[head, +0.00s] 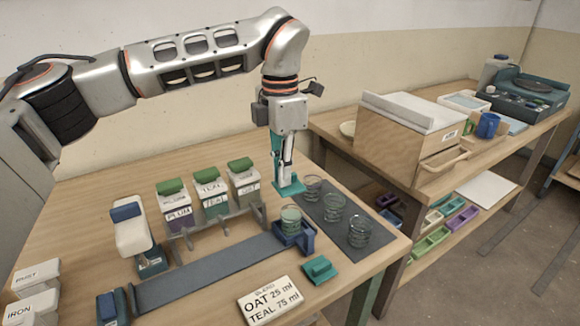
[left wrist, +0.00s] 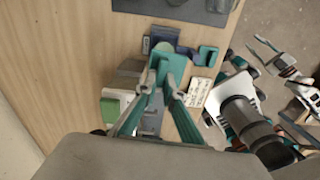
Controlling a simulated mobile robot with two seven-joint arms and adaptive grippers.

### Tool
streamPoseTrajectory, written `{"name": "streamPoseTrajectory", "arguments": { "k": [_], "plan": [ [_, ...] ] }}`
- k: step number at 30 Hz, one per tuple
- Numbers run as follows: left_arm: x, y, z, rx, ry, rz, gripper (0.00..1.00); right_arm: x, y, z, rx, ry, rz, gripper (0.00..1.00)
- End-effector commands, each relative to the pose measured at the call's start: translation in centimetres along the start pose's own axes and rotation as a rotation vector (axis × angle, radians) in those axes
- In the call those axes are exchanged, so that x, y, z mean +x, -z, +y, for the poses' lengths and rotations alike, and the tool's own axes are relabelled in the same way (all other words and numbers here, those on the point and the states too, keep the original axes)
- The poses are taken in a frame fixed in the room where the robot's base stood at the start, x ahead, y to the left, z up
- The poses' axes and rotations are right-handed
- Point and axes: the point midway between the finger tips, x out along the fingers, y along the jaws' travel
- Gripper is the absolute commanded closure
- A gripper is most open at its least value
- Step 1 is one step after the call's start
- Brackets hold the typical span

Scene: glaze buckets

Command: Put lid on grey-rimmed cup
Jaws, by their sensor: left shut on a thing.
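My left gripper (head: 284,172) points down near the back of the table, shut on a teal lid (head: 291,189) with a flat plate. The lid also shows between the fingertips in the left wrist view (left wrist: 170,62). A second teal lid (head: 320,269) lies at the table's front. Three clear cups stand on the dark mat: a back one (head: 312,188) just right of the held lid, a middle one (head: 333,206) and a front one (head: 360,232). Another cup (head: 291,218) with greenish contents sits in a blue holder (head: 303,241). I cannot tell which rim is grey. Parts of my right arm show in the left wrist view.
Green-lidded buckets, including plum (head: 176,205), stand behind a grey rack (head: 215,225). A white-and-blue dispenser (head: 131,232) is on the left. A card (head: 270,301) reads oat 25 ml, teal 75 ml. A wooden box (head: 410,135) stands on the second table.

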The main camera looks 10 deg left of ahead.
Motion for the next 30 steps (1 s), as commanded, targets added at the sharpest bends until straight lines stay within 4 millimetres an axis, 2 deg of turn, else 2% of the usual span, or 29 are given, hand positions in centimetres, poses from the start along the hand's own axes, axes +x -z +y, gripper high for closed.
{"name": "streamPoseTrajectory", "arguments": {
  "k": [4,10,23,25,30],
  "plan": [
    [0.1,-0.5,-0.1,-0.074,0.001,0.0,1.0,0.2,0.0,0.0,-0.001,0.0,0.003,0.74],
    [0.6,-0.5,0.0,-0.081,0.001,-0.001,1.0,0.5,-0.4,-0.2,0.001,0.003,0.0,0.74],
    [4.2,-0.5,0.0,-0.079,0.006,0.005,1.0,0.9,-0.8,-1.5,0.014,0.024,0.005,0.74],
    [4.1,-0.4,0.0,-0.078,0.0,0.001,1.0,0.8,0.8,-1.1,0.008,0.02,0.03,0.74],
    [5.1,-0.5,0.0,-0.078,-0.003,-0.004,1.0,0.8,1.6,-0.6,0.001,0.014,0.042,0.74]
  ]
}}
